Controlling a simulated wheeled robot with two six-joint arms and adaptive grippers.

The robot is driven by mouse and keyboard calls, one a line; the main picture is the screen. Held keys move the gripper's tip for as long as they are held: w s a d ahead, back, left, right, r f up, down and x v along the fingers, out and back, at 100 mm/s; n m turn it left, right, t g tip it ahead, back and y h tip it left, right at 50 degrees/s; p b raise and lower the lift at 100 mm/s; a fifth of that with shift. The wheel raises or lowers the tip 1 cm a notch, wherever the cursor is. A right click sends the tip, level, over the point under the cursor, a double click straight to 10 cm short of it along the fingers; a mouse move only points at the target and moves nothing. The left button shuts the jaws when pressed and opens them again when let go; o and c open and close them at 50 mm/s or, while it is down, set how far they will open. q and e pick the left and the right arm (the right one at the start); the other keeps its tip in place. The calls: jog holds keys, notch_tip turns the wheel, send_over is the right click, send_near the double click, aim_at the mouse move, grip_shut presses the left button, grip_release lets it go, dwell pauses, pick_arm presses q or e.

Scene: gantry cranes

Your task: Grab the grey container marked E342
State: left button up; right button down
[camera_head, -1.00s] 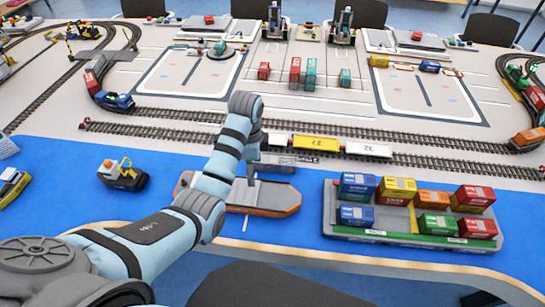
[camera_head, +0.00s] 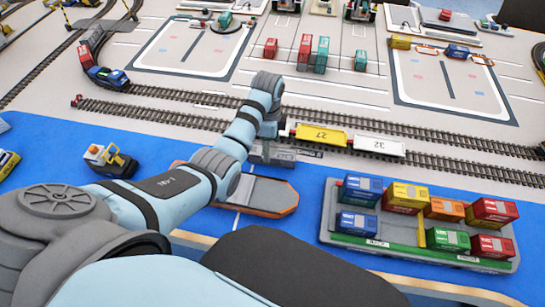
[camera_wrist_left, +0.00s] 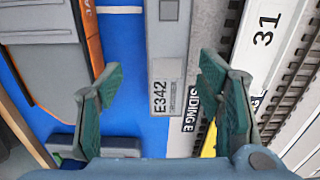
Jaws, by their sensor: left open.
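The grey container (camera_wrist_left: 166,45) marked E342 is long and narrow, with a white label at its near end in the left wrist view. In the head view it is a grey block (camera_head: 284,161), partly hidden by my arm, between the orange-edged boat and the tracks. My left gripper (camera_wrist_left: 160,80) is open, with one green finger on each side of the container's line. The marked end shows between the fingers, apart from both. In the head view the gripper (camera_head: 268,148) points down over the container; its height above it is unclear.
The orange-edged boat (camera_head: 262,194) lies close beside the container. On the other side are a siding sign (camera_wrist_left: 203,105) and rails with a yellow wagon (camera_head: 317,136) and a white wagon (camera_head: 378,147). A grey barge (camera_head: 385,246) with several coloured containers stands to the right.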

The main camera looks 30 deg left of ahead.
aim_at(272, 156)
pick_arm(q)
jog(key=f, duration=0.1)
jog(key=f+b, duration=0.1)
jog(key=f, duration=0.1)
jog(key=f+b, duration=0.1)
jog(key=f, duration=0.1)
jog(key=shift+w+a, duration=0.3)
jog(key=shift+w, duration=0.1)
jog(key=shift+f, duration=0.3)
pick_arm(e)
jog(key=shift+w+f, duration=0.25)
jog(key=shift+f, duration=0.3)
jog(key=shift+w+f, duration=0.2)
jog(key=shift+f, duration=0.3)
pick_arm(q)
jog(key=shift+r, duration=0.1)
jog(key=c, duration=1.3)
jog(key=shift+c, duration=0.2)
pick_arm(e)
jog(key=shift+a, duration=0.1)
pick_arm(q)
jog(key=shift+r, duration=0.1)
